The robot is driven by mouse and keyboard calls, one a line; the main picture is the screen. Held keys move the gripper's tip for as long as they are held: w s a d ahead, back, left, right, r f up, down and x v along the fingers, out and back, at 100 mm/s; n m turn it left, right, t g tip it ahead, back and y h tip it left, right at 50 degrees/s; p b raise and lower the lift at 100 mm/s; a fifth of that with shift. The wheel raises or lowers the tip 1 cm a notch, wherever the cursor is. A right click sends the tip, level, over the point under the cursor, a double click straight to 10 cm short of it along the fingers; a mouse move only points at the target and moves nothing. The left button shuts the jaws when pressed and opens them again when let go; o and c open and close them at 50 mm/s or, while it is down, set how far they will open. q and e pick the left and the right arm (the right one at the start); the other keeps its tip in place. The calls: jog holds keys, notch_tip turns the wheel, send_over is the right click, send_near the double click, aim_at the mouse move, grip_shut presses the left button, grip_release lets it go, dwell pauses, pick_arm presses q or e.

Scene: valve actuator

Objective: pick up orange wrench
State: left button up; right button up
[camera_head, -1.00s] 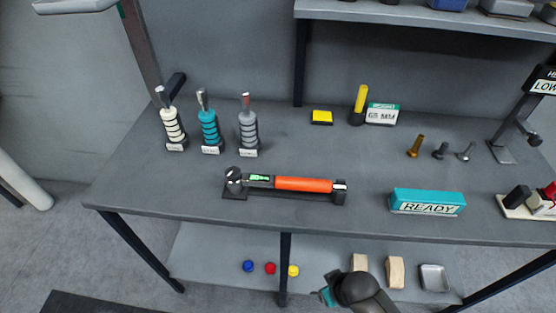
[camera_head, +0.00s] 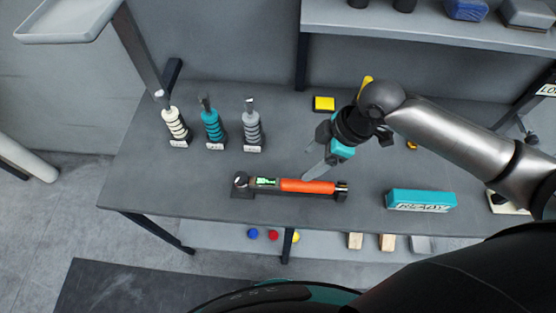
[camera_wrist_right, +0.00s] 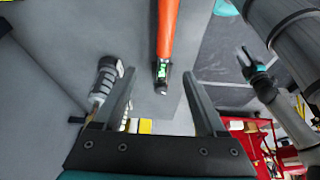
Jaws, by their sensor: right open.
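The orange wrench (camera_head: 308,186) lies flat near the front edge of the workbench, with a green display and dark ends on a dark holder. In the right wrist view its orange handle (camera_wrist_right: 168,28) runs down from the top, and its display end shows between my finger lines. My right gripper (camera_head: 312,172) is open and empty, just behind and above the wrench handle in the head view. In the right wrist view, my right gripper's fingers (camera_wrist_right: 159,74) stand wide apart with nothing held. My left gripper (camera_wrist_right: 250,65) shows small at the right; its jaws are unclear.
Three coiled tools, white (camera_head: 175,125), teal (camera_head: 212,128) and grey (camera_head: 252,130), stand behind the wrench to the left. A teal READY box (camera_head: 420,196) lies to its right. A yellow block (camera_head: 324,103) is farther back. A shelf (camera_head: 430,30) overhangs the back.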

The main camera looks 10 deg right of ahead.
aim_at(292, 183)
jog(key=x, duration=0.8)
jog(key=shift+d, duration=0.2)
jog(key=x, duration=0.3)
jog(key=s+x, duration=0.1)
jog(key=shift+w+f, duration=0.1)
jog(key=shift+f, duration=0.45)
jog(key=shift+w+a+f, duration=0.1)
jog(key=shift+a+f, duration=0.05)
jog(key=shift+f, duration=0.35)
pick_arm(q)
jog(key=shift+s+a, duration=0.2)
jog(key=shift+s, duration=0.1)
pick_arm(e)
grip_shut()
pick_arm(q)
jog(key=shift+s, duration=0.1)
pick_arm(e)
jog(key=shift+r, duration=0.1)
